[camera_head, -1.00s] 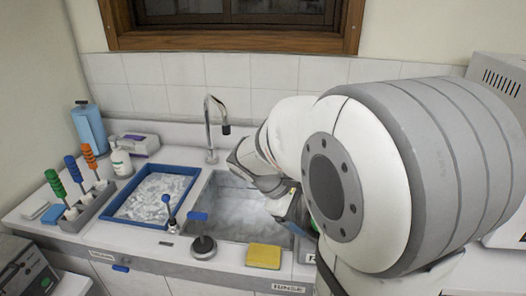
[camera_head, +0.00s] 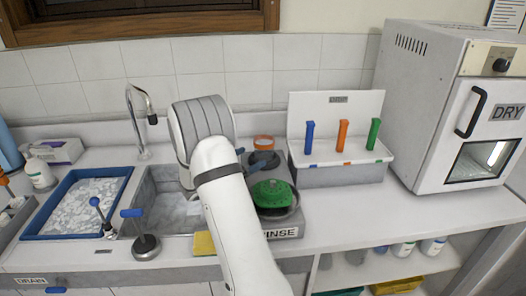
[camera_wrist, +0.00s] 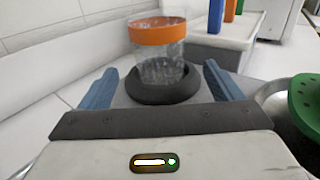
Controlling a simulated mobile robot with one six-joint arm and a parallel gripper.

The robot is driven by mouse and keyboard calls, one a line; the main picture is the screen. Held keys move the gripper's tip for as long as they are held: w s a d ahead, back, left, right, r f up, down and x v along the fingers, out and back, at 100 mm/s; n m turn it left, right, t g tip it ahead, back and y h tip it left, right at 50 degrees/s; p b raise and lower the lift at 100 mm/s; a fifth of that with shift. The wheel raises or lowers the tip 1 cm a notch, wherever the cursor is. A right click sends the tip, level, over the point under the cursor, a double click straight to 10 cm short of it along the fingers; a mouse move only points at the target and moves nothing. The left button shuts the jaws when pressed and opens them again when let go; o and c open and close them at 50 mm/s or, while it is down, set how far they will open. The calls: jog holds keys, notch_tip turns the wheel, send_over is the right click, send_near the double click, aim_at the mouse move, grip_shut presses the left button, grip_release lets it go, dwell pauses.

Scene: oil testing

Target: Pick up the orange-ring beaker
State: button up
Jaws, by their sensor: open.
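The orange-ring beaker (camera_wrist: 160,60) is clear glass with an orange band at its rim. In the wrist view it stands upright in a dark round holder (camera_wrist: 163,88), ahead of my gripper. My gripper (camera_wrist: 157,82) is open, its blue fingers spread to the left and right with a gap to the beaker. In the head view the beaker's orange ring (camera_head: 264,142) shows behind my arm on the grey rinse station (camera_head: 283,178). My gripper (camera_head: 244,160) is mostly hidden there by my arm.
A green lid (camera_head: 270,193) on a round pan sits close in front of the beaker; it also shows at the wrist view's right edge. The sink (camera_head: 165,205) is left. A rack with blue, orange and green sticks (camera_head: 342,174) and the dry oven (camera_head: 455,110) stand right.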

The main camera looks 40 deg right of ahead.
aim_at(256, 153)
jog(key=d, duration=0.2)
jog(key=d+p, duration=0.1)
jog(key=d, duration=0.3)
jog(key=shift+w+r+p, duration=0.15)
jog(key=shift+w+p, duration=0.1)
jog(key=shift+p, duration=0.15)
jog(key=shift+a, duration=0.15)
jog(key=c, duration=1.1)
